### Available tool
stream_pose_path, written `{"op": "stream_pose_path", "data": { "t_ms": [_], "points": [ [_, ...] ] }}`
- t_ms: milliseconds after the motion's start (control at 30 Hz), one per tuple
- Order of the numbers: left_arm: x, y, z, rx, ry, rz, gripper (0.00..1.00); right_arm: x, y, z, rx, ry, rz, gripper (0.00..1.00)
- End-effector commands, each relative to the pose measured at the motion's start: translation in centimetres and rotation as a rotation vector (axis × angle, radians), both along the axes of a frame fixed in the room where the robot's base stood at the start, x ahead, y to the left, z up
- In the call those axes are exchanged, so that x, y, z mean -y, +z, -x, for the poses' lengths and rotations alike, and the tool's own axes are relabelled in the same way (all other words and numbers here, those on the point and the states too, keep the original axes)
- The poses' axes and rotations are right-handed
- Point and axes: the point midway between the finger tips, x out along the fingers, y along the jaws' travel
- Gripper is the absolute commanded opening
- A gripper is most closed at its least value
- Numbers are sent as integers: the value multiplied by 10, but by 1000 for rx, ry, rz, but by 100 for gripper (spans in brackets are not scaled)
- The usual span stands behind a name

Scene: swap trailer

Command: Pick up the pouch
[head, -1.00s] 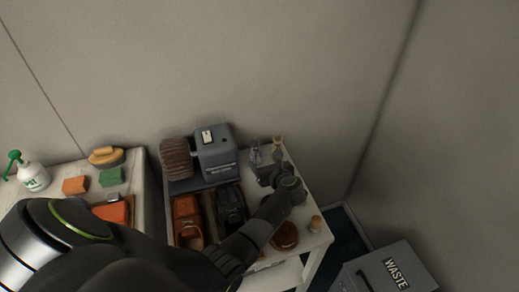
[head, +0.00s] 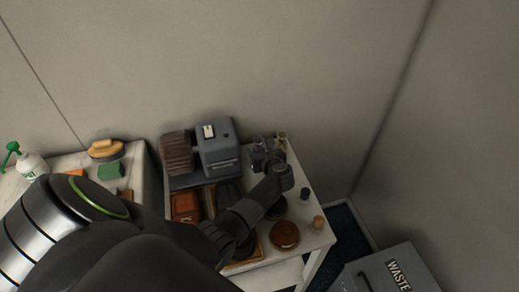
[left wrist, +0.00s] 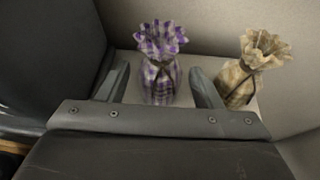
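A purple-and-white checked pouch (left wrist: 160,75) with a ruffled top and a dark tie stands upright in the left wrist view. A beige patterned pouch (left wrist: 242,70) stands to its right, leaning slightly. In the head view the purple pouch (head: 258,143) and the beige pouch (head: 281,140) are at the back right of the table, partly hidden by my arm. My left gripper (left wrist: 161,88) is open, its two fingers apart on either side of the purple pouch, not visibly closed on it. It also shows in the head view (head: 266,164). My right gripper is not in view.
A grey boxy machine (head: 217,152) and a stack of brown cloths (head: 177,153) stand left of the pouches. A grey waste bin (head: 385,270) is at lower right.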

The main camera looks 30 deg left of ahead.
Motion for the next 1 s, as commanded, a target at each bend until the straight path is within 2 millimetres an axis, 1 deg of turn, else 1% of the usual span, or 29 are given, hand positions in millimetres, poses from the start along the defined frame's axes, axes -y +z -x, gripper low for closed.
{"op": "stream_pose_path", "data": {
  "t_ms": [33,200,300,533,633,767,1000],
  "points": [
    [0,0,0,0,0,0,53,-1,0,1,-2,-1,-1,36],
    [0,0,0,0,0,0,31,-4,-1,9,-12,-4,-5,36],
    [0,0,0,0,0,0,19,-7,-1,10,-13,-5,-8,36],
    [0,0,0,-1,0,1,19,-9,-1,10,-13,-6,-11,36],
    [0,7,0,3,0,2,19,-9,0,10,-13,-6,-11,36],
    [0,24,0,4,1,2,19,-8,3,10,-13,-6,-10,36],
    [0,66,-1,6,1,1,19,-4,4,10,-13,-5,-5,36]
  ]
}}
